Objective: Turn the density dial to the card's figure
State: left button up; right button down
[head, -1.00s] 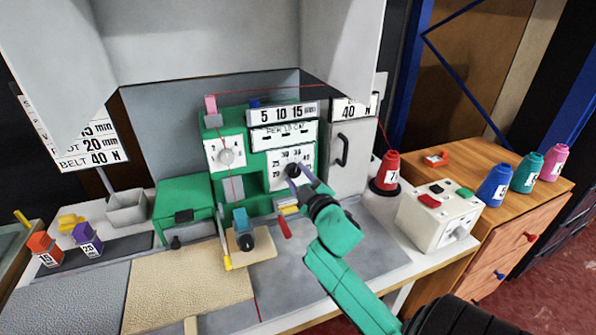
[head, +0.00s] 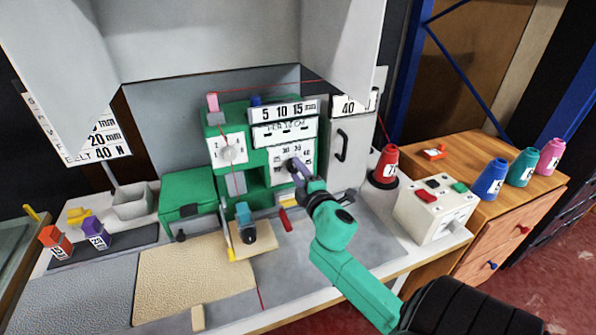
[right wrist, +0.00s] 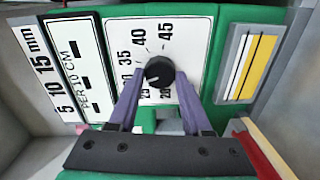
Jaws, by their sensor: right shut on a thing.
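The density dial is a black knob (right wrist: 158,71) on a white plate (right wrist: 182,33) marked in steps from 20 to 45, labelled per 10 cm beside it. It sits on the front of the green machine (head: 258,178). My right gripper (right wrist: 158,82) is shut on the knob, with one purple finger on each side of it. In the head view, the right gripper (head: 296,167) covers part of the dial plate. I cannot read the knob's pointer clearly. A white card (head: 88,128) at the left shows "20 mm" and "BELT 40 N"; its upper lines are partly hidden. My left gripper is not in view.
Another white dial (head: 228,153) is left of the gripped one. A red-handled tool (head: 286,221) lies below. A red cone (head: 387,163) and a control box (head: 434,210) with buttons stand to the right.

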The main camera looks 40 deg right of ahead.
jog(key=shift+f, duration=0.1)
dwell(0.3)
jog(key=shift+c, duration=1.7)
grip_release()
jog(key=b+v, duration=0.2)
jog(key=v, duration=1.2)
jog(key=shift+s, duration=0.3)
